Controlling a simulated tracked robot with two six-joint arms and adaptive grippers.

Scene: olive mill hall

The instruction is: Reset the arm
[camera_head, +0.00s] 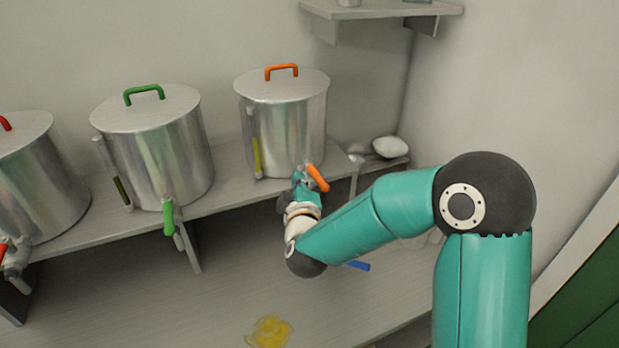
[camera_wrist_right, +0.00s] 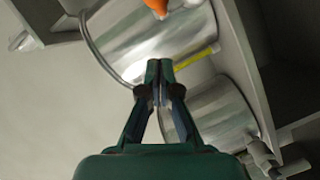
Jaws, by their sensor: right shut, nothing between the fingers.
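My right arm (camera_head: 370,215) reaches in from the right of the head view. Its gripper (camera_head: 303,183) is by the tap with the orange lever (camera_head: 318,178) at the foot of the right-hand steel tank (camera_head: 290,120). Whether it touches the tap cannot be told. In the right wrist view the fingers (camera_wrist_right: 160,78) are together with nothing between them. Shiny tank metal (camera_wrist_right: 165,45), a yellow strip (camera_wrist_right: 195,60) and an orange part (camera_wrist_right: 160,6) lie beyond them. My left gripper is not in view.
A tank with a green handle (camera_head: 155,145) and one with a red handle (camera_head: 40,180) stand left on the same shelf. A yellow item (camera_head: 269,331) and a blue item (camera_head: 358,265) lie below. A white bowl (camera_head: 390,147) sits at the right, under a wall shelf (camera_head: 385,10).

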